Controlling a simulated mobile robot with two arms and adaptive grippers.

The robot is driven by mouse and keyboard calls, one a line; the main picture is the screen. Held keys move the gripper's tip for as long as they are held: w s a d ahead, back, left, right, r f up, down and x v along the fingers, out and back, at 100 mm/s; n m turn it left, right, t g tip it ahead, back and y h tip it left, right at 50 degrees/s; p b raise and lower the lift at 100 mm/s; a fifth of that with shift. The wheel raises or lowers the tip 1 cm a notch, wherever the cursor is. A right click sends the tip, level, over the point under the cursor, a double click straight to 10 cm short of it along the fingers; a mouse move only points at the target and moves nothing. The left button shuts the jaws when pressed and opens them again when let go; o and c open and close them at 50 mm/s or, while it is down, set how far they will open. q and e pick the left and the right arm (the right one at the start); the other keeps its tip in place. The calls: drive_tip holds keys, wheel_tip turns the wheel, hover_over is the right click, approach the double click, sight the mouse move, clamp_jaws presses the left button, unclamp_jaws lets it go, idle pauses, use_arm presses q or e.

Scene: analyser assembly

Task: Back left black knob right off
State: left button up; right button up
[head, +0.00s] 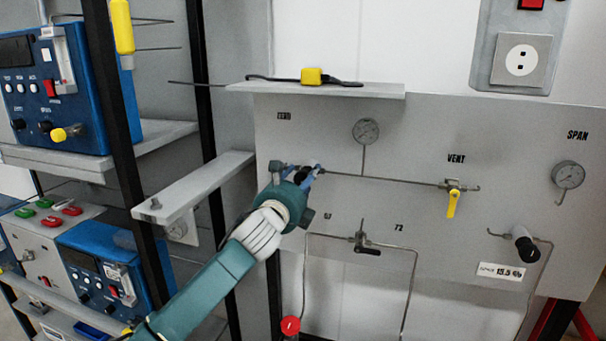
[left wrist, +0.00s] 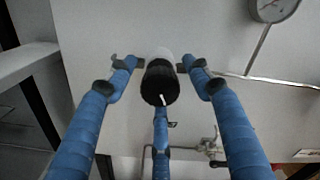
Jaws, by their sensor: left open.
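The black knob (left wrist: 160,86) with a white pointer mark sits on the grey panel, centred in the left wrist view. My left gripper (left wrist: 161,74) is open around it, with one blue finger on each side and a third below. Gaps show between the side fingers and the knob; whether the lower finger touches it I cannot tell. In the head view my left gripper (head: 304,171) is at the panel's left part, largely hiding the black knob (head: 301,175). My right gripper is not in view.
The grey panel (head: 400,215) also carries a yellow vent valve (head: 453,200), a second black knob (head: 524,245), gauges (head: 366,131) and thin pipes. A shelf (head: 240,88) juts out above. A rack with blue analysers (head: 50,90) and a grey bracket (head: 190,188) stand left.

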use_arm(q)
drive_tip(key=shift+w, duration=0.15)
drive_tip(key=c, duration=1.2)
